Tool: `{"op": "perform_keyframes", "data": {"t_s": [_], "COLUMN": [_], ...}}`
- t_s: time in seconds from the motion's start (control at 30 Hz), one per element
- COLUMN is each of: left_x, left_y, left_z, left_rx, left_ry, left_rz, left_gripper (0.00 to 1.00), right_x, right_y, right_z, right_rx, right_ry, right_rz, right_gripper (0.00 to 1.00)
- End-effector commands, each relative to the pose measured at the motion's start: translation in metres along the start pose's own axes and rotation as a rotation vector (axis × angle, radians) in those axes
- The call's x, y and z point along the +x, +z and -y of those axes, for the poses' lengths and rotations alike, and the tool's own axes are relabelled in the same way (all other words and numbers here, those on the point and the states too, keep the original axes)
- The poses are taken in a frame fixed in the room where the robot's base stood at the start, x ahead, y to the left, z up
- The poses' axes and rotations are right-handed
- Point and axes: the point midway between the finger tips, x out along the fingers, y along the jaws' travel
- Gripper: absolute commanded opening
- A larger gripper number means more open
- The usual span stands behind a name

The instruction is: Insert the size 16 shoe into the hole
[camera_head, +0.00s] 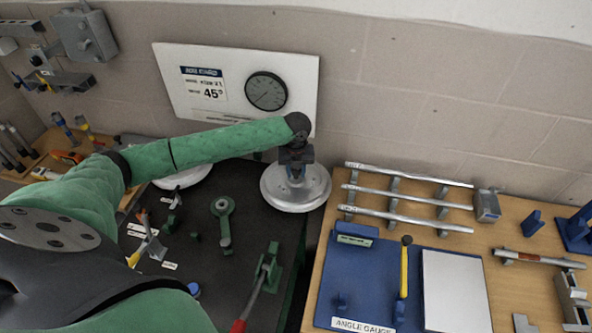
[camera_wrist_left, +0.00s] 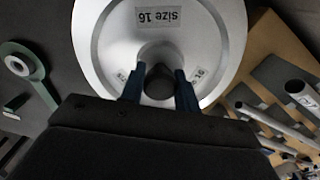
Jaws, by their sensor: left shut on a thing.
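The size 16 shoe (camera_head: 296,204) is a round silver disc at the end of my left arm, at the right edge of the dark bench top. In the left wrist view its "size 16" label (camera_wrist_left: 164,17) is readable on the shoe (camera_wrist_left: 92,42). My left gripper (camera_head: 295,175) is above it. In the left wrist view the blue fingers of this gripper (camera_wrist_left: 158,90) are shut on the hub at the shoe's middle. A green tool with a round eye (camera_head: 222,207) lies left of the shoe; I cannot tell whether it has the hole. My right gripper is not in view.
Another silver disc (camera_head: 184,177) is partly behind my left arm. A green stand with a red-ended lever (camera_head: 267,272) is in front. On the right, a wooden table (camera_head: 482,243) bears metal tubes (camera_head: 408,191) on a rack and a blue angle gauge board (camera_head: 385,290).

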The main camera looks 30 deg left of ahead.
Motion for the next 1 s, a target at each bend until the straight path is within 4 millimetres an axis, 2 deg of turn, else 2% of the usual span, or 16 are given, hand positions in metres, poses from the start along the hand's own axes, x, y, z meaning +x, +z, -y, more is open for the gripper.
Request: {"op": "perform_keyframes", "data": {"t_s": [0.83,0.87,0.97,1.0], "left_x": [0.011,0.011,0.011,0.011], "left_y": [0.000,0.000,0.000,0.000], "left_z": [0.001,0.001,0.000,0.000], "left_rx": [0.000,0.000,0.000,0.000], "left_ry": [-0.002,-0.002,-0.001,-0.001], "left_rz": [0.001,0.001,0.001,0.001], "left_gripper": [0.00,0.35,0.55,0.57], "right_x": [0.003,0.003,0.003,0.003], "right_y": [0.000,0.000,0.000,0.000], "right_z": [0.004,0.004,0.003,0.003], "right_rx": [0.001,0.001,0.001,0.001], "right_ry": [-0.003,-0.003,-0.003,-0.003], "right_rz": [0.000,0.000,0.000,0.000], "right_gripper": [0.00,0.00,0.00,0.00]}}
